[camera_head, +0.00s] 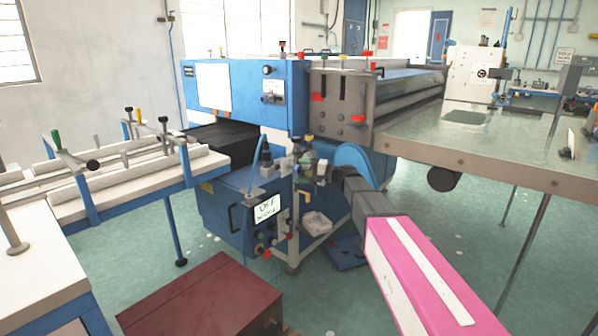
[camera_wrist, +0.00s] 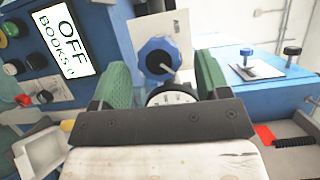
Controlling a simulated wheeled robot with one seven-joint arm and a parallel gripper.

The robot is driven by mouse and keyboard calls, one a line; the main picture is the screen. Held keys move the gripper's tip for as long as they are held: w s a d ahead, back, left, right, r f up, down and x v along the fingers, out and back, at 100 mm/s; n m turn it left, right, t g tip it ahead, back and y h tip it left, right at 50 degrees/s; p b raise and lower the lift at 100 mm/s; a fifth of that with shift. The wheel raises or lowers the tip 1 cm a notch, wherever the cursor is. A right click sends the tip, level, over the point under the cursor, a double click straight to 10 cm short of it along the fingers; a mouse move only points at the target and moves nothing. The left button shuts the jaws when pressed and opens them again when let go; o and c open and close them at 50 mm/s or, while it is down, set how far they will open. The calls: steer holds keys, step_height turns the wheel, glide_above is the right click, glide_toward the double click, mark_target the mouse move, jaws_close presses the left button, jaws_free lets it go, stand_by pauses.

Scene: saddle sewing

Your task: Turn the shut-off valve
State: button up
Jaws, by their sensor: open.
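A blue lobed knob (camera_wrist: 158,57) with a dark centre, which looks like the shut-off valve, stands in front of a pale plate in the wrist view. My gripper (camera_wrist: 162,80) is open, with one green-padded finger to each side of the knob's lower part in the picture. I see no clear contact, and the depth between the pads and the knob is hard to judge. A round white gauge (camera_wrist: 170,97) sits just below the knob, partly hidden by my gripper's dark bar. In the head view my arm reaches to the machine's front, where the knob is too small to make out surely.
A control box with an OFF sign (camera_head: 267,208) and buttons is left of my gripper. The large blue machine (camera_head: 240,105) stands behind. A steel table (camera_head: 520,155) is at right, a roller frame (camera_head: 120,165) at left, and a dark red box (camera_head: 205,300) in front.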

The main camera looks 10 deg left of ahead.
steer(key=s+d, duration=0.1)
steer(key=d, duration=0.7)
steer(key=shift+s+d, duration=0.15)
steer(key=shift+d, duration=0.1)
steer(key=s+d+f+g+h, duration=0.1)
steer(key=s+d+f+h, duration=0.5)
steer(key=f, duration=0.4)
steer(key=s+d+f+h, duration=0.3)
steer(key=s+d+f, duration=0.2)
steer(key=s+f, duration=0.35)
steer(key=s+d+f+n+g+h, duration=0.1)
steer(key=s+d+f+h, duration=0.7)
steer(key=s+d, duration=0.3)
steer(key=d+f, duration=0.1)
steer(key=d, duration=0.2)
steer(key=shift+s+n+g+h, duration=0.3)
steer(key=shift+s+n+h, duration=0.1)
